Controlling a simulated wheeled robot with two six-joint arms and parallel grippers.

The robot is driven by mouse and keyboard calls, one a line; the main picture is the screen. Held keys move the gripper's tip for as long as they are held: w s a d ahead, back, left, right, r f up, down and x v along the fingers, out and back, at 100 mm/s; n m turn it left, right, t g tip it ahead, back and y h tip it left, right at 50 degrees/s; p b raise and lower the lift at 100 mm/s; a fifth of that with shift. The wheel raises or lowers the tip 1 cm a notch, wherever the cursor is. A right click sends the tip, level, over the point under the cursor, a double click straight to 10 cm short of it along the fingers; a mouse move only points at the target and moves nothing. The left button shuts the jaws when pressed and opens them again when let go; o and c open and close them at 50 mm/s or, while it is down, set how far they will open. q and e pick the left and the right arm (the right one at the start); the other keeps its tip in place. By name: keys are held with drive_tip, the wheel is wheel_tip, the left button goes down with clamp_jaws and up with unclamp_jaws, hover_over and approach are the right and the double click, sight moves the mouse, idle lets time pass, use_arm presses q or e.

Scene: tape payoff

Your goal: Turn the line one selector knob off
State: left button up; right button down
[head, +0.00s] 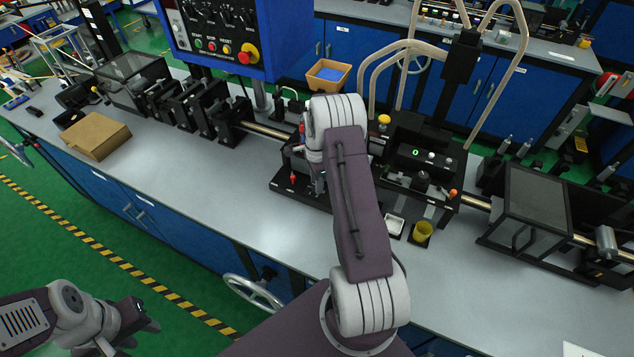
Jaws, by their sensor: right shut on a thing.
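My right arm reaches over the bench to a black station (285,185) with small red-tipped parts. My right gripper (317,182) points down there, mostly hidden behind my own forearm. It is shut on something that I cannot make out. I cannot tell which knob is the line one selector; no label for it is readable. A blue control panel (270,35) at the top carries several dark knobs and small coloured buttons, cut off by the picture's edge. My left gripper (146,318) hangs low at the left, over the floor and clear of the bench; its opening is unclear.
A red stop button (245,57) is on the panel. A cardboard box (95,135) lies on the left of the bench, and an orange-brown bin (328,76) stands behind. Bent tubes rise behind.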

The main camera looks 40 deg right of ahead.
drive_tip(key=shift+m, duration=0.3)
drive_tip(key=c, duration=1.1)
unclamp_jaws()
wheel_tip(320, 180, up, 9)
drive_tip(key=b, duration=0.1)
drive_tip(key=shift+r, duration=0.1)
